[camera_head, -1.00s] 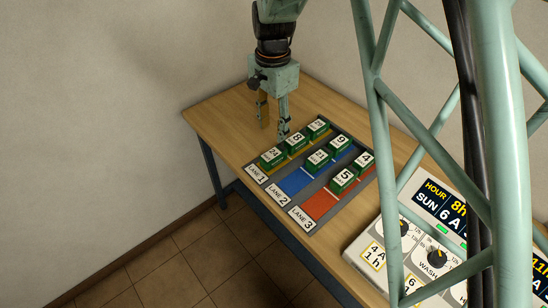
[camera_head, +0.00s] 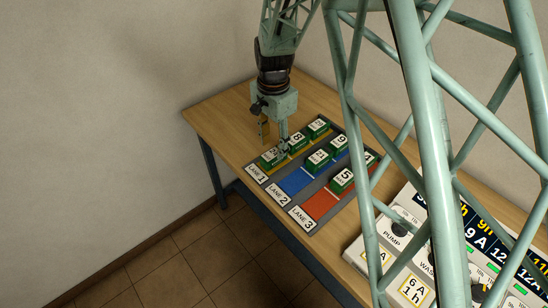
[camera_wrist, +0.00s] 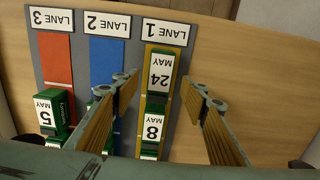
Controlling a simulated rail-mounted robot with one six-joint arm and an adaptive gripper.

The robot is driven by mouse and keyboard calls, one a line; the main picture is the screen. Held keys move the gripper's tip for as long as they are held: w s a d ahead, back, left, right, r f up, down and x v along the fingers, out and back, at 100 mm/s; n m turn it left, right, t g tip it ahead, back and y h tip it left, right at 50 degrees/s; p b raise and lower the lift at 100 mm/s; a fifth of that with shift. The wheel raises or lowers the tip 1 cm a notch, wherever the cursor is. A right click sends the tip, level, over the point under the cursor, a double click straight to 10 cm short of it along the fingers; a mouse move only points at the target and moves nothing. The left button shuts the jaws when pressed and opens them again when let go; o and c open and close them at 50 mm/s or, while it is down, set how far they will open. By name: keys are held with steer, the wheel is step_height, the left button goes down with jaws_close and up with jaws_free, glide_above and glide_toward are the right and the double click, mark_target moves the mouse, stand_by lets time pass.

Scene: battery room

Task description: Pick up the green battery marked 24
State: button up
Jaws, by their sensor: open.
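The green battery marked 24 (camera_head: 269,159) stands at the front of yellow lane 1, beside its label. In the wrist view, battery 24 (camera_wrist: 159,72) shows its white top between and just beyond my fingertips. In the wrist view, my gripper's fingers (camera_wrist: 163,88) lie on either side of the lane. One finger partly covers the far side of battery 24 in the head view. I cannot tell how far the tips are above the batteries.
Battery 8 (camera_head: 297,142) stands right behind battery 24, with another green battery (camera_head: 318,126) behind it. Blue lane 2 (camera_head: 297,181) and red lane 3 (camera_head: 320,203) hold more batteries. A charger panel (camera_head: 400,232) stands at the right. The wooden table (camera_head: 215,112) is bare at the left.

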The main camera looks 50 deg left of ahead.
mark_target(274, 152)
steer(key=shift+f, duration=0.1)
stand_by(0.3)
steer(key=shift+w+f, duration=0.1)
steer(key=shift+f, duration=2.45)
steer(key=c, duration=1.2)
steer(key=shift+r, duration=0.2)
steer(key=shift+r, duration=1.6)
steer(key=s+d, duration=0.2)
steer(key=d, duration=0.2)
steer(key=s+d+r, duration=0.1)
steer(key=s+d, duration=0.2)
steer(key=d, duration=0.2)
steer(key=s+d, duration=0.3)
steer(key=d, duration=0.1)
steer(key=shift+d+r, duration=0.2)
steer(key=shift+d, duration=0.2)
